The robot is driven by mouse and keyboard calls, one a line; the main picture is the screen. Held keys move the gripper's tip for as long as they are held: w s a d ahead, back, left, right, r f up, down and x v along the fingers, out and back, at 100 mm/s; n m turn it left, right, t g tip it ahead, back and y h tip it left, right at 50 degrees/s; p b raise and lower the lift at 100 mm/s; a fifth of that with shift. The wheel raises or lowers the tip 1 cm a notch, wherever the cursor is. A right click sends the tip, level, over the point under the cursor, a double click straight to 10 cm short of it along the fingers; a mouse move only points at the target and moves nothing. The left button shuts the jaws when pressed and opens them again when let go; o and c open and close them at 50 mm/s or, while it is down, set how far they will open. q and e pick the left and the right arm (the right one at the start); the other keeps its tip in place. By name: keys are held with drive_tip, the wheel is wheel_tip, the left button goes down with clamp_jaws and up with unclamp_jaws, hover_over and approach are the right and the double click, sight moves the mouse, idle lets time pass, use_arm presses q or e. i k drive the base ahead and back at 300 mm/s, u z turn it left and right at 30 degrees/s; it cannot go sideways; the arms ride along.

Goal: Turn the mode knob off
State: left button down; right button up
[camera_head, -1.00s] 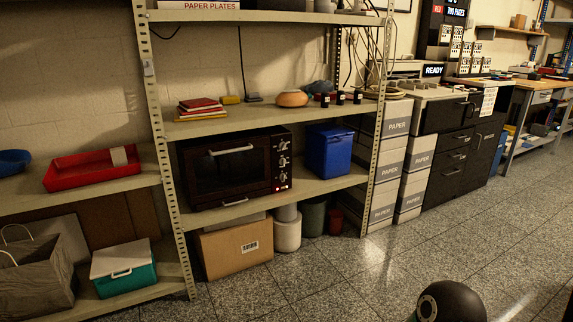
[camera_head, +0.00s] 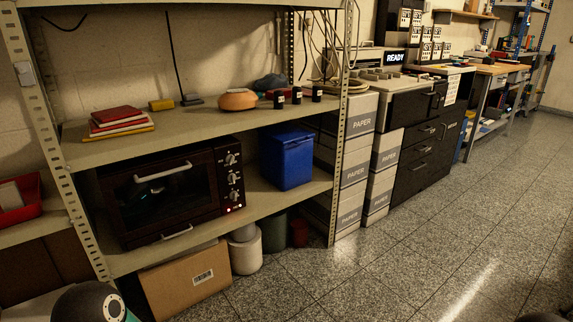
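A dark toaster oven (camera_head: 150,205) stands on the middle shelf, with a silver handle across the top of its glass door. Its control panel on the right side has several knobs (camera_head: 232,177) in a vertical column. Small lights (camera_head: 236,208), red and white, glow below the knobs. I cannot tell which knob is the mode knob or read the knob positions. Neither of my grippers is in view; a dark rounded part of my arm (camera_head: 88,302) shows at the bottom left.
A blue bin (camera_head: 287,158) stands right of the oven on the same shelf (camera_head: 255,213). A cardboard box (camera_head: 185,282) and white canisters (camera_head: 245,252) are below.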

sight(232, 177)
drive_tip(key=u, duration=0.05)
drive_tip(key=i, duration=1.5)
drive_tip(key=u, duration=0.75)
